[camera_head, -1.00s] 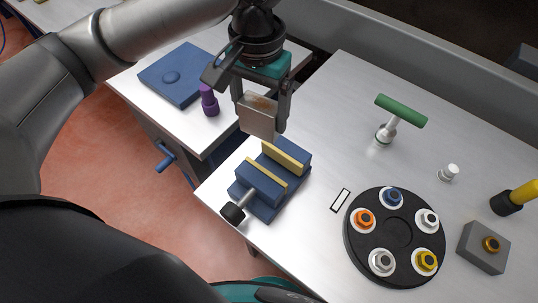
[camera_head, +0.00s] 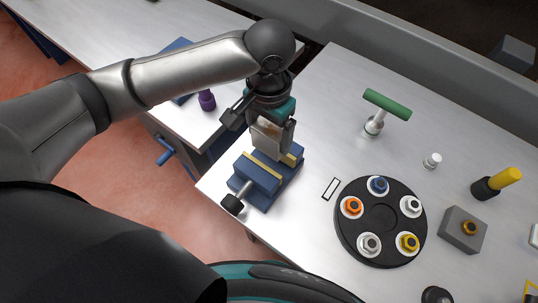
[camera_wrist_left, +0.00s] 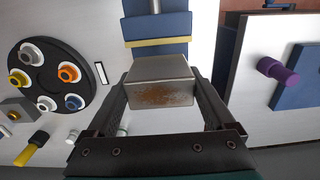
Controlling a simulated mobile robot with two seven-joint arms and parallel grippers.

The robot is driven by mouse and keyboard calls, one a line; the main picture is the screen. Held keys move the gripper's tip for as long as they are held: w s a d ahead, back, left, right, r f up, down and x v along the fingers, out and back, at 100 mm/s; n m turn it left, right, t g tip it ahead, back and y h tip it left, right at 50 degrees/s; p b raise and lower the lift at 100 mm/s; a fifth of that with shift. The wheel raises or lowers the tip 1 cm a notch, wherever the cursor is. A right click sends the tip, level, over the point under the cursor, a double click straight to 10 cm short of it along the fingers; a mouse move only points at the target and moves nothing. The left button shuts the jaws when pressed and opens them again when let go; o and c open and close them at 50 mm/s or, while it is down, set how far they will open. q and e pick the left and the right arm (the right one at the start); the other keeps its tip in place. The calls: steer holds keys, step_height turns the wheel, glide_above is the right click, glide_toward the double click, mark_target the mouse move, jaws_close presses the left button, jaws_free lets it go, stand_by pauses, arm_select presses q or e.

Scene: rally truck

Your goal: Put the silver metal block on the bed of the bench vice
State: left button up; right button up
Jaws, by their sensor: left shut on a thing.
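The silver metal block (camera_head: 267,138) has a brownish rusty patch on one face, which shows well in the left wrist view (camera_wrist_left: 160,82). My left gripper (camera_head: 271,140) is shut on the block and holds it over the bench vice. The vice (camera_head: 258,181) is blue with yellow jaw faces and a black-ended screw handle, at the table's left front. The block is at the far jaw in the head view and hides part of it. I cannot tell whether the block touches the vice. My right gripper is not in view.
A black round tray (camera_head: 381,250) with several coloured fittings is right of the vice. A green-handled tool (camera_head: 386,105), a grey block (camera_head: 463,230) and a yellow-handled tool (camera_head: 497,183) stand further right. A purple piece (camera_head: 206,100) stands on the left table.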

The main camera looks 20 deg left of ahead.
mark_target(269, 129)
arm_select(q)
step_height(269, 129, down, 8)
steer(key=shift+r+b, duration=0.1)
steer(key=shift+b, duration=0.6)
steer(key=shift+f, duration=0.35)
steer(key=shift+f, duration=0.1)
steer(key=o, duration=1.4)
steer(key=shift+o, duration=0.2)
step_height(269, 129, up, 12)
steer(key=shift+r+p, duration=0.1)
steer(key=shift+p, duration=1.1)
